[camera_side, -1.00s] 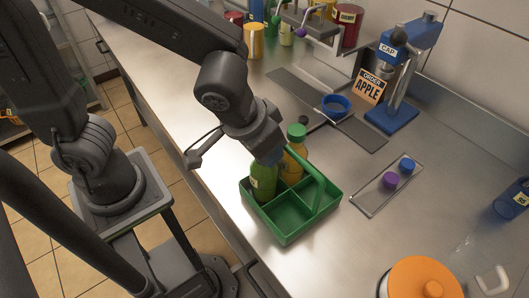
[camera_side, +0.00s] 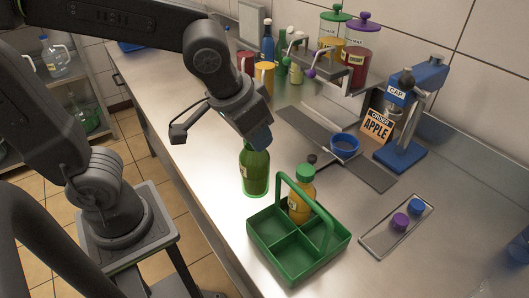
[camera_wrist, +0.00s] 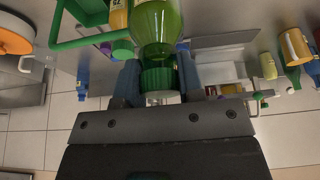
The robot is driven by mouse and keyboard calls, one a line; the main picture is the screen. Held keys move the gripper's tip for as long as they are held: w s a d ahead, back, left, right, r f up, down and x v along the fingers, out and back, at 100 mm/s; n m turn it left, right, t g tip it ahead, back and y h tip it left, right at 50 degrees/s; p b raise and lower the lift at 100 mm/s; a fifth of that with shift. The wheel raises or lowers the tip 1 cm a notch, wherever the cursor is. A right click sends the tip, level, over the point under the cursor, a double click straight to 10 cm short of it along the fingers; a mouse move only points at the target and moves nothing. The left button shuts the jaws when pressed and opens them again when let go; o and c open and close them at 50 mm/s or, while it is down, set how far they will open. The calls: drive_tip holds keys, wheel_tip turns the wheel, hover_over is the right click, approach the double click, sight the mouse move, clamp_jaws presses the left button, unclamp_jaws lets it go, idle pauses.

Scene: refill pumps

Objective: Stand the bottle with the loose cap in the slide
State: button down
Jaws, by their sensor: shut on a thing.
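My gripper (camera_side: 258,138) is shut on the green bottle (camera_side: 255,170) near its top. It holds the bottle about upright, outside the crate on its far left side. In the wrist view my gripper (camera_wrist: 158,78) has its blue fingers on both sides of the bottle's ribbed green cap (camera_wrist: 158,80). I cannot tell whether this cap is loose. The slide appears to be the dark flat track (camera_side: 335,148) on the counter, with a blue ring holder (camera_side: 344,145) on it. The holder looks empty.
A green crate (camera_side: 292,272) with an upright handle holds an orange bottle (camera_side: 300,207) with a green cap. A blue cap press (camera_side: 402,155) and an "APPLE" order card (camera_side: 377,127) stand behind the track. A tray (camera_side: 372,238) holds purple and blue caps. Pumps stand at the back.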

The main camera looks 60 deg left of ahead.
drive_tip(key=a+r, duration=0.5)
drive_tip(key=r, duration=0.4)
drive_tip(key=shift+w, duration=0.2)
idle(0.3)
drive_tip(key=shift+d, duration=0.1)
drive_tip(key=w+d, duration=0.1)
drive_tip(key=w, duration=1.5)
drive_tip(key=w+f, duration=1.2)
drive_tip(key=w, duration=0.3)
drive_tip(key=shift+d+f, duration=0.2)
drive_tip(key=shift+d, duration=0.2)
drive_tip(key=shift+w+f, duration=0.1)
